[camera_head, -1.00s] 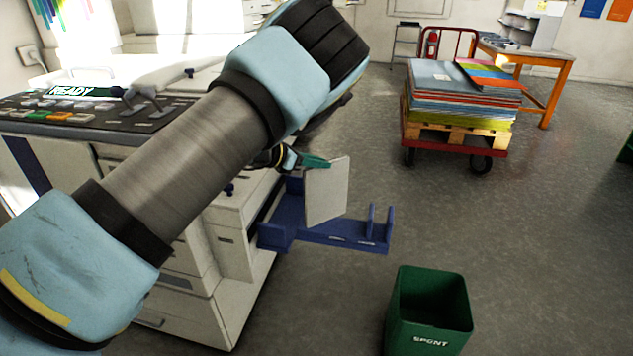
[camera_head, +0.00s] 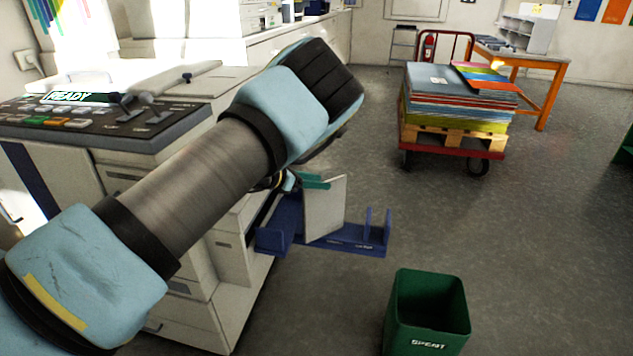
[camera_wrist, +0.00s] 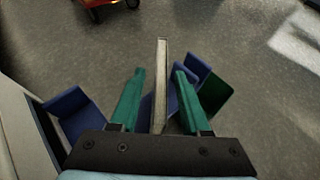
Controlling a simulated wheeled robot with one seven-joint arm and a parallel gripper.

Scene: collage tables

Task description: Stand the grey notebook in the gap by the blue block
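The grey notebook (camera_head: 325,207) stands nearly upright in the blue rack (camera_head: 350,243), its lower edge at the rack's base. It lies between the blue block (camera_head: 273,242) on the left and two thin blue uprights on the right. In the wrist view the notebook (camera_wrist: 160,85) shows edge-on between my gripper's (camera_wrist: 159,74) teal fingers. There is a visible gap on both sides, so the fingers are open around it. The blue block (camera_wrist: 72,112) is left of the fingers there. My forearm hides part of the wrist in the head view.
A green bin (camera_head: 428,310) stands on the floor in front of the rack. A grey-white machine with a control panel (camera_head: 95,120) is at left, close to my arm. A red cart (camera_head: 455,148) with stacked sheets is behind.

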